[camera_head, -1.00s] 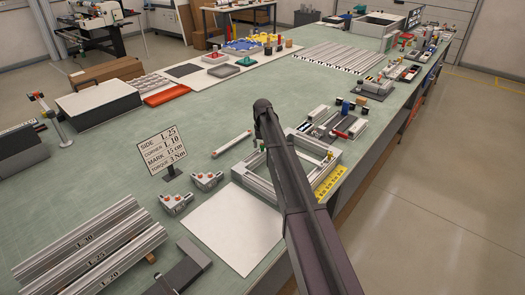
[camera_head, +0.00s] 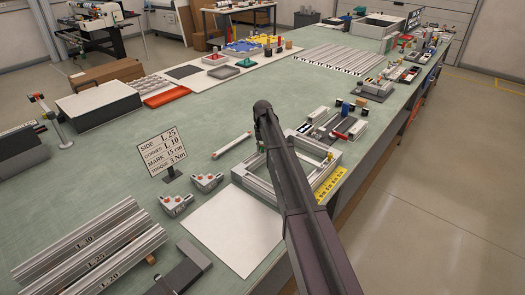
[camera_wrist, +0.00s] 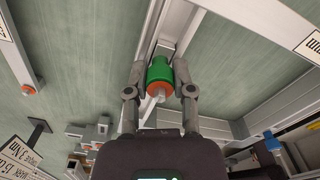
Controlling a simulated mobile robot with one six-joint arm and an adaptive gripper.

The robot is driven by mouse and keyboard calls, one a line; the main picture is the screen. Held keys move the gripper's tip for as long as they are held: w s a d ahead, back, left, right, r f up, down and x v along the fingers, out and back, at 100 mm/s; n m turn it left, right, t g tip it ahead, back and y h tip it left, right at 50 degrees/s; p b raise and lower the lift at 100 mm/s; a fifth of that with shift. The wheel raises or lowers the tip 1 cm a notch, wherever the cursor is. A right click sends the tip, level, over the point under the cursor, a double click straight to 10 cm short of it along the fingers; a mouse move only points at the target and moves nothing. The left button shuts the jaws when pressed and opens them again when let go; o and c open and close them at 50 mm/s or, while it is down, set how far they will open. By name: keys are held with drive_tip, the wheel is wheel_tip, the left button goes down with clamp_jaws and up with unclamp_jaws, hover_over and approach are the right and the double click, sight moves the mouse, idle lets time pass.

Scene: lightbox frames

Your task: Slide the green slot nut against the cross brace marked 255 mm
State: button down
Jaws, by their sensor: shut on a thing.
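In the wrist view the green slot nut (camera_wrist: 159,72), with an orange-red end, sits between the two fingers of my gripper (camera_wrist: 160,79). The fingers are shut on its sides. The nut is at a grey aluminium rail (camera_wrist: 170,38) that runs up the picture; whether it is seated in the slot I cannot tell. In the head view my dark arm covers the gripper and part of the rectangular aluminium frame (camera_head: 253,187). No marking reading 255 mm can be made out, so I cannot tell the cross brace or its gap to the nut.
A white sheet (camera_head: 232,228) lies in front of the frame, with two grey corner pieces (camera_head: 206,182) to its left. A yellow marked strip (camera_head: 330,185) lies along the frame's right side. A sign (camera_head: 162,151) stands at left.

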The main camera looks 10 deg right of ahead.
drive_tip(key=shift+w+d, duration=1.4)
drive_tip(key=shift+d, duration=0.15)
idle(1.2)
drive_tip(key=shift+c, duration=2)
unclamp_jaws()
drive_tip(key=shift+s+a, duration=0.1)
drive_tip(key=shift+s, duration=0.05)
